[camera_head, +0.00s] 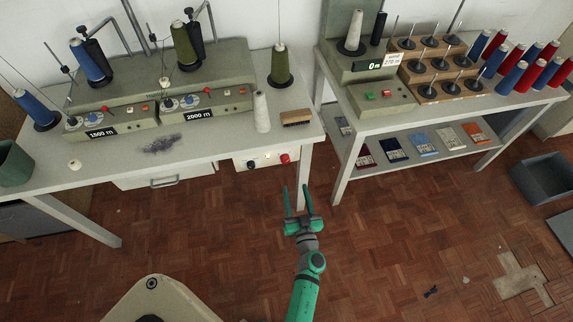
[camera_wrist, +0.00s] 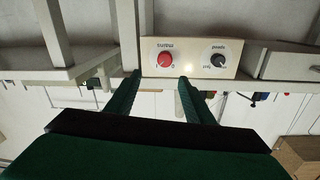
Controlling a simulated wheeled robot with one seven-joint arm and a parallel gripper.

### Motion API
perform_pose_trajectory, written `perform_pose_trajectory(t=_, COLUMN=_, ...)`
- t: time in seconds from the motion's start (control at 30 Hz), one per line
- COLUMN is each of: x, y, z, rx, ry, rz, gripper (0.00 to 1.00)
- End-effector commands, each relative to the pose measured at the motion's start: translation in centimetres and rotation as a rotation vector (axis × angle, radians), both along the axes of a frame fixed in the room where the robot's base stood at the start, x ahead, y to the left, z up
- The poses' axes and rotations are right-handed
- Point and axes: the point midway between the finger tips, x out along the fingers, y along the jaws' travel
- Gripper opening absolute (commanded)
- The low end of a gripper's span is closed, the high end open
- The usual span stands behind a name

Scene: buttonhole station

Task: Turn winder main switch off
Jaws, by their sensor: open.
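The winder (camera_head: 165,85) stands on the left table. Below its front edge is a cream switch panel (camera_head: 267,168), with a red rotary knob (camera_head: 285,158) on the right and a black knob (camera_head: 250,165) on the left. In the wrist view the panel (camera_wrist: 190,58) appears with the red knob (camera_wrist: 165,59) on the left and the black knob (camera_wrist: 218,60) on the right. The labels are too small to read surely. My gripper (camera_head: 295,188) is open and empty, in front of and apart from the panel. In the wrist view its fingertips (camera_wrist: 160,78) appear just below the red knob.
A table leg (camera_head: 302,185) stands just right of the panel; a drawer (camera_head: 150,178) is to its left. A second table (camera_head: 440,110) with a counter unit and spools stands at right. The wooden floor around my arm is mostly clear; a grey bin (camera_head: 545,178) lies far right.

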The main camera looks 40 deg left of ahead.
Motion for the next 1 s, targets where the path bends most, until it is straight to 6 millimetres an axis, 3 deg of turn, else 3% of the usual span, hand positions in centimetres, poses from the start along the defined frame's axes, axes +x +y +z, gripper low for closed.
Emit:
perform_pose_trajectory(t=0.1, x=0.8, y=1.8, z=-0.1, rx=0.005, ry=0.011, rz=0.029, gripper=0.48)
perform_pose_trajectory(t=0.33, x=2.0, y=3.5, z=-0.1, rx=0.009, ry=0.016, rz=0.037, gripper=0.48)
perform_pose_trajectory(t=0.7, x=6.2, y=8.2, z=-0.1, rx=0.009, ry=0.015, rz=0.036, gripper=0.48)
perform_pose_trajectory(t=1.0, x=7.9, y=10.1, z=-0.1, rx=0.007, ry=0.015, rz=0.036, gripper=0.48)
